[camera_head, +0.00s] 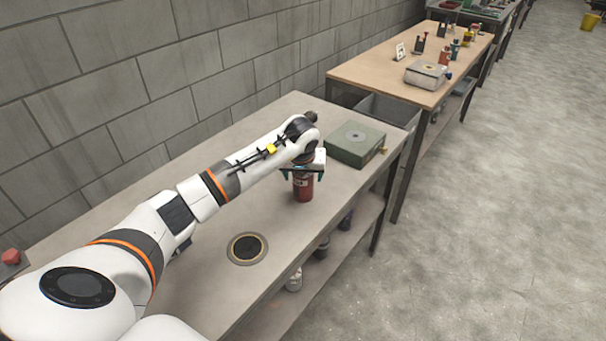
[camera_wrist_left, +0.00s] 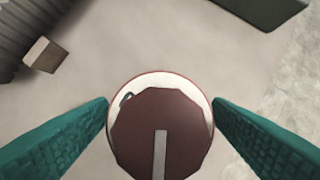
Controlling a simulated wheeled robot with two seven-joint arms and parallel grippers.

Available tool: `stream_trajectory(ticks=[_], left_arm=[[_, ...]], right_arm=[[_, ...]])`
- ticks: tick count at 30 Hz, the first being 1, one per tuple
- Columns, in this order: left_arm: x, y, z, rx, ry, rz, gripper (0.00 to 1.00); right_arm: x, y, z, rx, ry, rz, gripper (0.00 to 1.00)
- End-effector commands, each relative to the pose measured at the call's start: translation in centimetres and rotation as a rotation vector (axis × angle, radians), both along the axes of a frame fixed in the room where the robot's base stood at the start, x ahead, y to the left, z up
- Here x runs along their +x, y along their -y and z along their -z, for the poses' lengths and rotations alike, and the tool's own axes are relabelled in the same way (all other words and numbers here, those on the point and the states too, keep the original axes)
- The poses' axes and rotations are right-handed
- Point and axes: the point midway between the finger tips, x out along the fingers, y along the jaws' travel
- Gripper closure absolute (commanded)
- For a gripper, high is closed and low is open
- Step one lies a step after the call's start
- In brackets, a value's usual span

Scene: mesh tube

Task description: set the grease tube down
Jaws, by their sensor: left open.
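The grease tube (camera_head: 303,188) is a red cylinder with a pale label, standing upright on the near workbench (camera_head: 205,286). My left gripper (camera_head: 303,172) is directly above it, with its teal fingers around the tube's top. In the left wrist view the tube's dark red round top (camera_wrist_left: 160,135) lies between the two teal fingers of my left gripper (camera_wrist_left: 160,118). The fingers are open, one on each side, close to the tube's rim. The tube's upper part is partly hidden by the gripper in the head view. My right gripper is not in view.
A green box (camera_head: 355,145) with a round disc on top stands behind the tube to the right. A round dark pad with a tan ring (camera_head: 247,249) lies nearer on the bench. Bare bench top lies between them. A second bench (camera_head: 375,75) with several items stands beyond.

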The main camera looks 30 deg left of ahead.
Motion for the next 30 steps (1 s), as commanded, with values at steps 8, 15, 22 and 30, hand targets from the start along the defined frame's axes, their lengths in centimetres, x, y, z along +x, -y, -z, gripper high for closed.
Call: stream_trajectory(ticks=[8,15,22,30], left_arm=[[-1.7,0.9,-5.1,0.004,0.007,0.003,0.27],[-3.2,1.8,-9.2,0.002,0.004,0.002,0.27],[-3.9,2.1,-10.8,0.002,0.001,0.001,0.27],[-3.9,2.2,-10.9,0.002,0.000,0.001,0.27]], right_arm=[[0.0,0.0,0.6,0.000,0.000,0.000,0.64],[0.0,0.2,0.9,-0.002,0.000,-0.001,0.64],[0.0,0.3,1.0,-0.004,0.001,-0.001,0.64],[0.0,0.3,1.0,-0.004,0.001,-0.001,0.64]])
